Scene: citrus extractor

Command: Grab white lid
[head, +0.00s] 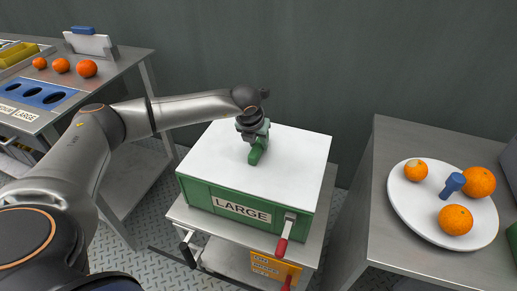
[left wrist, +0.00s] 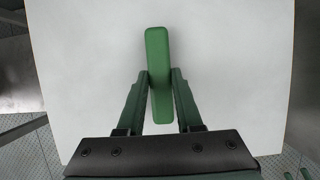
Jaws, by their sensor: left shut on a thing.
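The white lid (head: 215,155) lies flat on top of a green box (head: 197,192) labelled LARGE. It fills most of the left wrist view (left wrist: 80,70). A green handle (head: 255,156) stands at the middle of the lid. It also shows as an upright green bar in the left wrist view (left wrist: 157,45). My left gripper (head: 254,140) is above the lid's middle, pointing down. In the left wrist view its two fingers (left wrist: 160,78) are shut on the handle, one on each side. My right gripper is not in view.
The box stands on a metal cart (head: 202,222) with red-tipped levers at its front. On the right table, a white plate (head: 408,205) holds several oranges and a blue peg-like thing (head: 452,185). The left table holds several oranges (head: 61,66) and a blue tray with holes (head: 44,97).

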